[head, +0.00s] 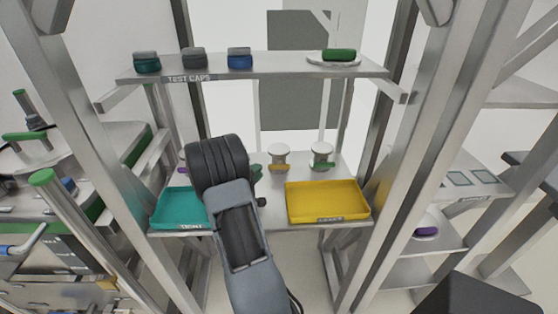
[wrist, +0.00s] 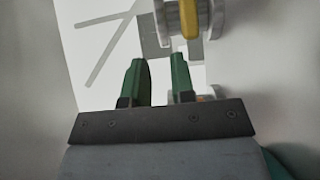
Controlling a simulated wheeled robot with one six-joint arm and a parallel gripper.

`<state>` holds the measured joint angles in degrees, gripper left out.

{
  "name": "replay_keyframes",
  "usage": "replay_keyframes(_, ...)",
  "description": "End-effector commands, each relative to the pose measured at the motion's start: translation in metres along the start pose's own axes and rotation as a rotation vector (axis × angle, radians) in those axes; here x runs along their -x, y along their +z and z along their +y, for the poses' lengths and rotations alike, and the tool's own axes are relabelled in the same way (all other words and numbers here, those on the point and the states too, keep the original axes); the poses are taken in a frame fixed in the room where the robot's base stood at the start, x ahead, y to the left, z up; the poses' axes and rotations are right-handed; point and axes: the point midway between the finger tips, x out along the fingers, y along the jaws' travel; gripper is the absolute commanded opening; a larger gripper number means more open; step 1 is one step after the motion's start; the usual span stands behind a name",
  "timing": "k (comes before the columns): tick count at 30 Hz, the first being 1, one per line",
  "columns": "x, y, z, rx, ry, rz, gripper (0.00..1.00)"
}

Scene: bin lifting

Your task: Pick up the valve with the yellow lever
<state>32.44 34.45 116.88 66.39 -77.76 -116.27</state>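The valve with the yellow lever (head: 279,152) stands on the lower shelf, behind and left of the yellow tray. It has a pale round body, and its yellow lever faces the front. In the wrist view, a valve with a yellow lever (wrist: 189,20) is at the top edge, partly cut off, beyond the fingertips and slightly right. My gripper (wrist: 158,62) has green fingers, spread apart with nothing between them. The fingers do not appear to touch that valve. In the head view my arm hides most of the gripper.
A similar valve with a green lever (head: 321,153) stands to the right. A purple part (head: 182,170) shows left of my arm. A teal tray (head: 178,225) and a yellow tray (head: 327,218) line the shelf front. The upper shelf (head: 270,68) holds several caps. Metal posts flank the shelves.

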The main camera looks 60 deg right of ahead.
Motion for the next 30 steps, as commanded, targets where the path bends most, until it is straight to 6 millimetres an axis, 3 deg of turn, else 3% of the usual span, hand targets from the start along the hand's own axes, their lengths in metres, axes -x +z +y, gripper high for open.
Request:
replay_keyframes(6, -0.036, 0.0, 0.001, -0.003, -0.001, 0.0, 0.23)
replay_keyframes(15, -0.054, -0.001, 0.0, -0.002, -0.002, 0.004, 0.23)
replay_keyframes(24, -0.092, 0.001, 0.0, -0.003, -0.002, 0.003, 0.23)
replay_keyframes(30, -0.102, 0.0, 0.0, -0.003, -0.002, 0.005, 0.23)
